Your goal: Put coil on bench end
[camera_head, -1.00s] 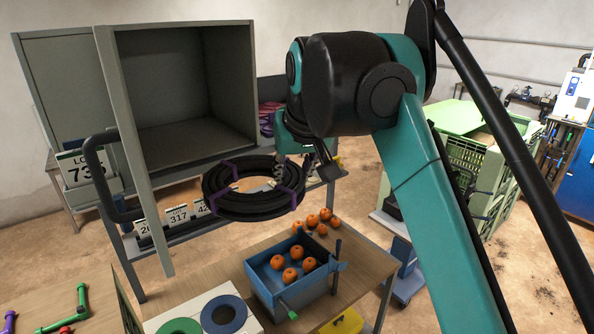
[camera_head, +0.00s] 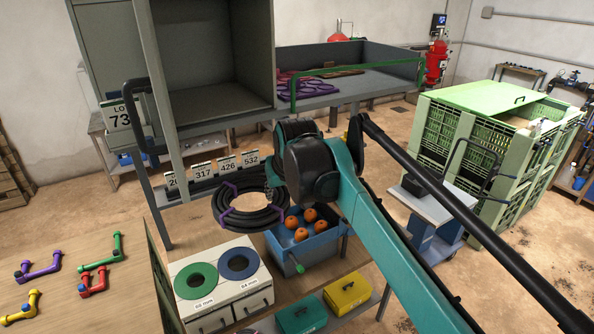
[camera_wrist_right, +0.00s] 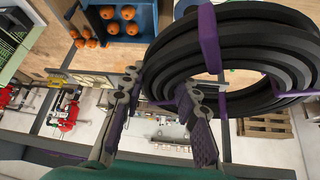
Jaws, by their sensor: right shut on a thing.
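The black hose coil (camera_head: 250,208), bound with purple straps, hangs tilted above the wooden bench (camera_head: 190,242). My right gripper is largely hidden behind my own arm in the head view. In the right wrist view my right gripper (camera_wrist_right: 160,95) is shut at the near edge of the coil (camera_wrist_right: 250,50), which fills the upper right. The coil appears clear of the bench top. I cannot tell which part of the bench is the named end. My left gripper is in neither view.
Number cards (camera_head: 228,165) line a shelf behind. Coloured pipes (camera_head: 93,281) lie on the left table. A grey cart (camera_head: 440,208) stands right.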

